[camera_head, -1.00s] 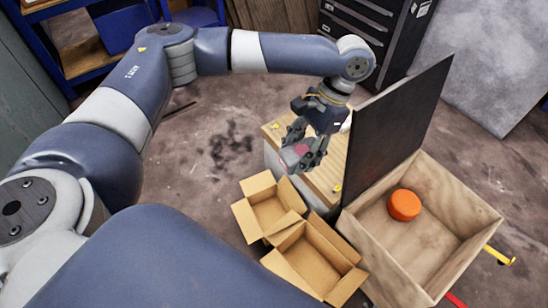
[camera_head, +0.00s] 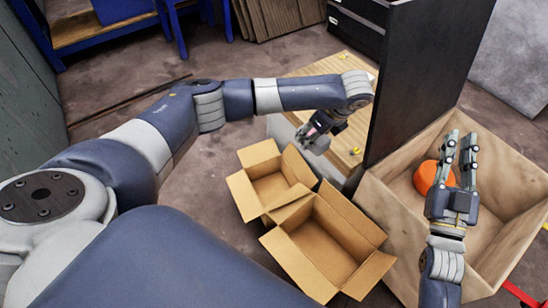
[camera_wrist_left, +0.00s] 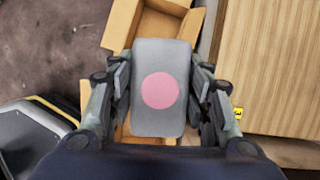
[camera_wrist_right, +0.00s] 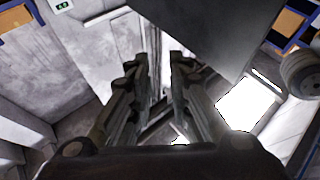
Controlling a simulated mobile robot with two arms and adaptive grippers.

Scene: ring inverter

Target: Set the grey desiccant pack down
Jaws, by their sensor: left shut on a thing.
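The grey desiccant pack (camera_wrist_left: 150,60) is a rounded grey block with a pink disc on its face. My left gripper (camera_wrist_left: 160,85) is shut on it, one finger on each side. In the head view my left gripper (camera_head: 318,132) is by the left edge of the wooden-topped table (camera_head: 352,130), near two open cardboard boxes. The pack is mostly hidden there; a bit of pink shows. My right gripper (camera_head: 459,137) is open and empty over the wooden crate (camera_head: 400,190), its fingers in front of an orange round thing. The right wrist view shows its fingers (camera_wrist_right: 162,65) apart with nothing between.
Two open cardboard boxes, a smaller one (camera_head: 240,188) and a larger one (camera_head: 290,262), look empty and stand left of the crate. The orange thing (camera_head: 427,178) lies in the crate. A tall dark panel (camera_head: 420,75) stands between table and crate. Small yellow pieces lie on the table.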

